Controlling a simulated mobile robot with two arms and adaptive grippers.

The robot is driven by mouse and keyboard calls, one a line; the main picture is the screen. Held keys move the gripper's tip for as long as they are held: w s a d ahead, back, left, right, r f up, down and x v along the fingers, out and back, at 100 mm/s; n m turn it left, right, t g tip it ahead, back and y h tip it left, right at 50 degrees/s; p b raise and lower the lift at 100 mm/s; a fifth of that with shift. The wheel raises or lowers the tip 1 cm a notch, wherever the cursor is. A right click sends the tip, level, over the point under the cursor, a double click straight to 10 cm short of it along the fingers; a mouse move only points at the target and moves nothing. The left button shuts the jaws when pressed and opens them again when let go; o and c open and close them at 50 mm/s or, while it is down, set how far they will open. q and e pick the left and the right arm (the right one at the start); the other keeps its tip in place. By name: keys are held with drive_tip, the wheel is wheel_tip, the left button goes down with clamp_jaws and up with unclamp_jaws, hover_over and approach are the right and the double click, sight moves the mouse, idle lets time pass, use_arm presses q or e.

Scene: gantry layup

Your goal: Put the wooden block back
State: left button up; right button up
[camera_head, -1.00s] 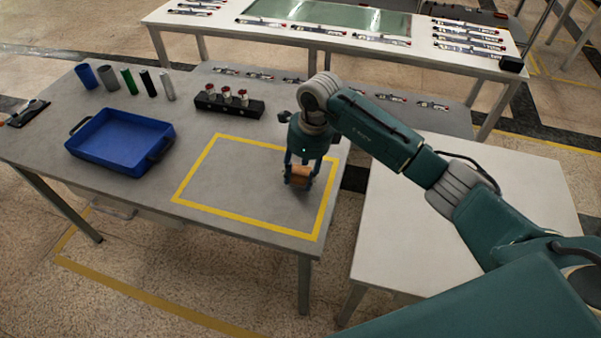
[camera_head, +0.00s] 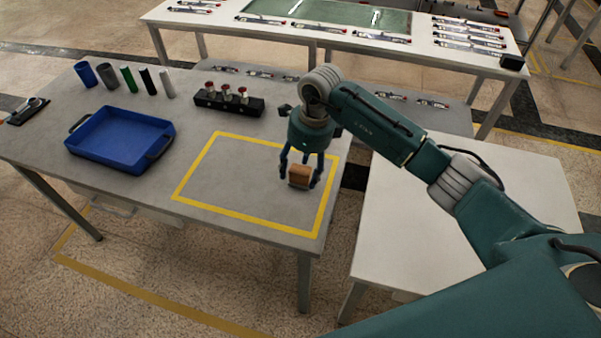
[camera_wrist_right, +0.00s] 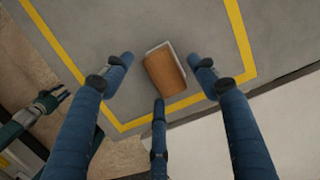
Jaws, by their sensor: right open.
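The wooden block (camera_head: 299,176) is small and brown. It is on the grey table inside the yellow taped rectangle, near its right side. It also shows in the right wrist view (camera_wrist_right: 164,72), with a pale face along one edge. My right gripper (camera_head: 300,182) is over the block with its fingers spread around it. In the right wrist view the open fingers (camera_wrist_right: 160,80) stand apart from the block, with gaps on both sides.
A blue tray (camera_head: 120,142) stands on the table's left part. Several cylinders (camera_head: 125,80) and a black holder with red-topped pieces (camera_head: 229,102) stand along the back. A white table (camera_head: 460,230) is at the right. The rectangle's left part is clear.

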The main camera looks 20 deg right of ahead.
sight(307, 173)
wheel_tip(307, 173, up, 10)
drive_tip(key=s+d+b, duration=0.1)
drive_tip(key=b, duration=0.1)
drive_tip(key=shift+d+r, duration=0.15)
drive_tip(key=shift+d, duration=0.05)
idle(0.3)
